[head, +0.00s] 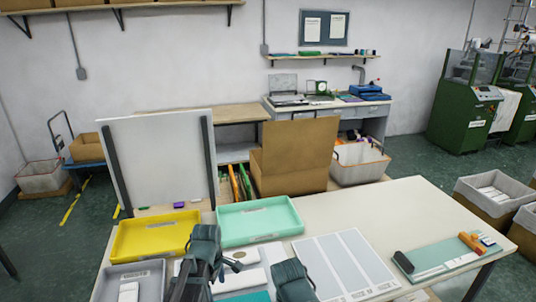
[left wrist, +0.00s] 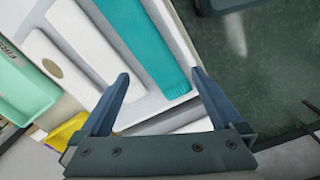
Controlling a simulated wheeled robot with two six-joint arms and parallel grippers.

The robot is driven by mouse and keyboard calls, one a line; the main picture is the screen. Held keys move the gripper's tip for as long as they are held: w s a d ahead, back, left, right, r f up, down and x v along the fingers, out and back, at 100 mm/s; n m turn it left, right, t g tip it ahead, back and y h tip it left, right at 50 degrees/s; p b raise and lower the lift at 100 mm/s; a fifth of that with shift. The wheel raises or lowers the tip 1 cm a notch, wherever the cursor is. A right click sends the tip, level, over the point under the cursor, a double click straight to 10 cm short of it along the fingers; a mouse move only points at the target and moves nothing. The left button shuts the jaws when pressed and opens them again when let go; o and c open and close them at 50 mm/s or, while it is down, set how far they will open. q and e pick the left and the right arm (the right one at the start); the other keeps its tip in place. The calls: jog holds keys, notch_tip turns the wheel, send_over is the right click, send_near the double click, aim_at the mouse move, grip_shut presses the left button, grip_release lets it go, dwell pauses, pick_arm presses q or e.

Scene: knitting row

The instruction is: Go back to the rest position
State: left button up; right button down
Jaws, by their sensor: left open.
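My left gripper (left wrist: 160,78) is open in the left wrist view, with nothing between its fingers. A teal piece (left wrist: 143,42) with a ribbed end and white pieces (left wrist: 62,72) lie beyond the fingertips.
A grey tray (head: 150,278) stands at the front left. A white sheet with grey columns (head: 345,262) lies front centre. A green board (head: 448,256) with a black item and orange item lies at the right. An upright white panel (head: 158,160) and cardboard box (head: 295,155) stand behind. The table's right middle is clear.

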pick_arm(q)
jog(key=s+m, duration=0.7)
jog(key=m, duration=0.9)
jog(key=s+d+f+m+y+b, duration=0.1)
jog(key=s+d+f+m+b, duration=0.2)
jog(key=d, duration=0.7)
jog(key=shift+s+d+f+b, duration=0.3)
jog(key=shift+s+f+b, duration=0.6)
jog(key=shift+s, duration=0.2)
pick_arm(e)
notch_tip(320, 180, down, 5)
jog(key=shift+r, duration=0.1)
